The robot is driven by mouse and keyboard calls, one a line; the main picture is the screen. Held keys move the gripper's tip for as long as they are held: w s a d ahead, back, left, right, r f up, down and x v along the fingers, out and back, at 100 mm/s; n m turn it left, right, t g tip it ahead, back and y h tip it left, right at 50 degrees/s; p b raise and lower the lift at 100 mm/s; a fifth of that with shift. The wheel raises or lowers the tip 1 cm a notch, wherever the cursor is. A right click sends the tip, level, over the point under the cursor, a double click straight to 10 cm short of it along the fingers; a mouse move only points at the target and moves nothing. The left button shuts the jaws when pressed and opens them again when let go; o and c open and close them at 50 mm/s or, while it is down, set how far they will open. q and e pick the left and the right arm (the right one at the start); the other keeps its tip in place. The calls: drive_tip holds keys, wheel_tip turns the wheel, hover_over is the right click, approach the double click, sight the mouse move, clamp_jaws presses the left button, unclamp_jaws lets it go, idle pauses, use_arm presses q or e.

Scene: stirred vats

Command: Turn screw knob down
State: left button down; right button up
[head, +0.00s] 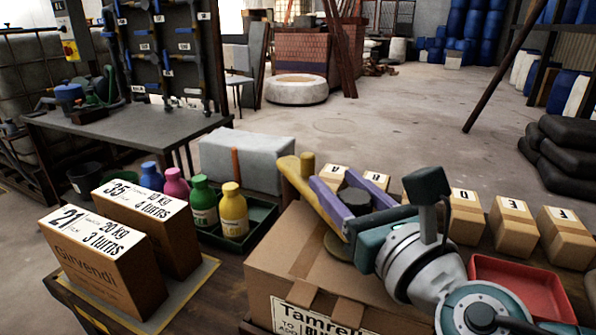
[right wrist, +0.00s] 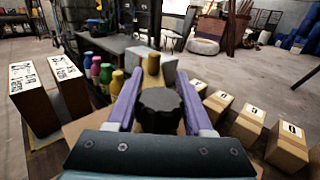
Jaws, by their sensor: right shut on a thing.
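The screw knob (head: 355,201) is black. In the right wrist view the knob (right wrist: 160,102) has a lobed rim and stands between the two purple fingers. My right gripper (head: 342,180) is shut on it, one finger on each side; it also fills the lower middle of the right wrist view (right wrist: 158,80). A yellow clamp-like piece (head: 290,166) with an upright post shows just beyond the knob, above a big cardboard box (head: 270,262). The knob's lower part and its screw are hidden by the fingers. My left gripper is not in view.
Two labelled boxes (head: 92,262) stand at the left. A dark green tray (head: 262,222) holds several coloured bottles. Several small numbered cartons (head: 510,220) line the right side, near a red tray (head: 520,285). A grey block (head: 247,160) stands behind. The floor beyond is open.

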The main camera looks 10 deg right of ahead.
clamp_jaws()
drive_tip(key=shift+r+m+h+p, duration=0.1)
drive_tip(key=shift+m+h+p, duration=0.3)
drive_tip(key=shift+h, duration=0.3)
drive_tip(key=shift+d+m+h, duration=0.15)
drive_tip(key=shift+m+h, duration=0.15)
drive_tip(key=shift+h, duration=0.1)
drive_tip(key=o, duration=0.7)
unclamp_jaws()
